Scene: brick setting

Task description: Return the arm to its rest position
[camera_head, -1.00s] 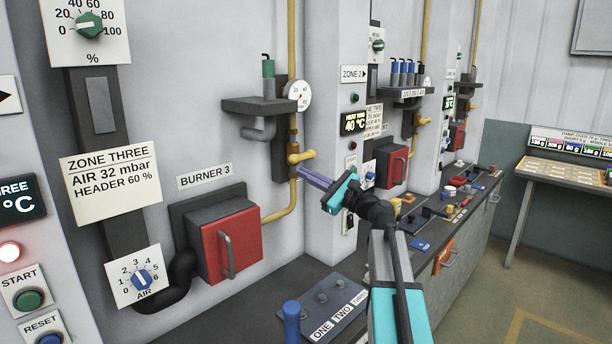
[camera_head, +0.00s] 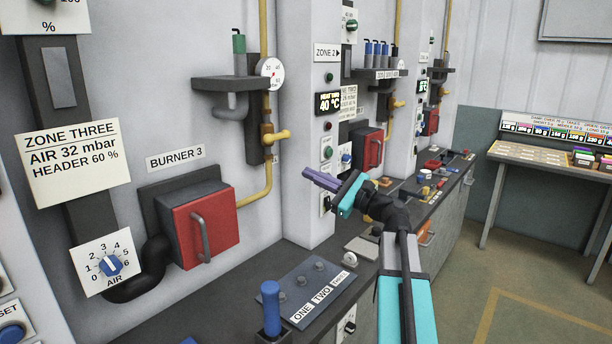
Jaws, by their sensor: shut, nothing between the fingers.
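My gripper (camera_head: 309,174) is at the middle of the head view, at the end of my raised teal and dark grey arm. Its purple fingers point left and slightly up, toward the yellow gas valve and the wall. The fingers are together with nothing between them. In the picture they stand apart from the yellow valve handle (camera_head: 277,137). My arm comes up from the bottom right, in front of the counter, and hides part of the counter and cabinet behind it.
Burner 3's red box (camera_head: 206,228) juts from the wall at left. A blue-handled lever (camera_head: 271,308) stands on the dark counter by the ONE TWO plate (camera_head: 318,290). A side table (camera_head: 545,160) stands at far right. The floor (camera_head: 520,270) right of my arm is clear.

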